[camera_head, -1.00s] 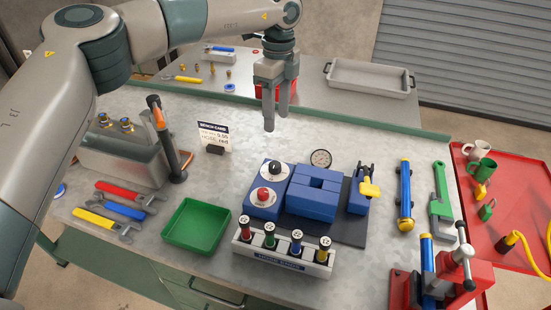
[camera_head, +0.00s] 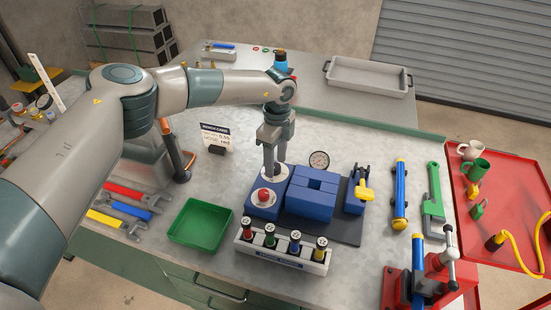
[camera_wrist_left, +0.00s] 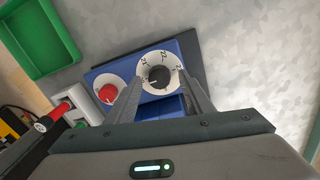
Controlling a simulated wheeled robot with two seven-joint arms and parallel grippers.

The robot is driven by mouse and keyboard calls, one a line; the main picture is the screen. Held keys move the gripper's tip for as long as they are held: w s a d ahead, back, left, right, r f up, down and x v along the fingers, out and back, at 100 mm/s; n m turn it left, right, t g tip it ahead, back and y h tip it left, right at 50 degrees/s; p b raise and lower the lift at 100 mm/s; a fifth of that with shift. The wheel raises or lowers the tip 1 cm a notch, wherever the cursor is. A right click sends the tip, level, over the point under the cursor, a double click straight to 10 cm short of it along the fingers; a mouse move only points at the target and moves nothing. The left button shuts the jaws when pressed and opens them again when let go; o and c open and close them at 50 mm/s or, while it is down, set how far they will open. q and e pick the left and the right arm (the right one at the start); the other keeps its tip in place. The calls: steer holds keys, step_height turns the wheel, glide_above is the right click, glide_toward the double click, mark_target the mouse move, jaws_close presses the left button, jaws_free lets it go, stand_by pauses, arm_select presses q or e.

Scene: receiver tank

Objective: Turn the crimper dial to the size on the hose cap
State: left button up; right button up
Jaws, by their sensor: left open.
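The blue crimper (camera_head: 312,194) sits on a dark plate on the workbench. Its dial, with a black knob on a white numbered face, shows in the left wrist view (camera_wrist_left: 159,76); in the head view my fingers partly hide it. My left gripper (camera_head: 271,165) is open and points down at the dial, with one finger on either side of the knob in the wrist view; I cannot tell whether they touch it. A red button (camera_wrist_left: 108,93) is beside the dial. The hose rack (camera_head: 285,259) holds several hoses with marked caps, including a red one (camera_head: 246,234); their sizes are unreadable. My right gripper is not in view.
A bench card (camera_head: 217,137) mentions a red hose. A round gauge (camera_head: 319,160) stands behind the crimper. A green tray (camera_head: 201,225) and wrenches (camera_head: 124,208) lie to the left. A blue tool (camera_head: 400,195) and a red vise (camera_head: 430,275) are to the right.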

arm_select(q)
steer(key=shift+f, duration=0.3)
steer(key=shift+c, duration=0.5)
steer(key=c, duration=0.9)
steer(key=shift+c, duration=0.2)
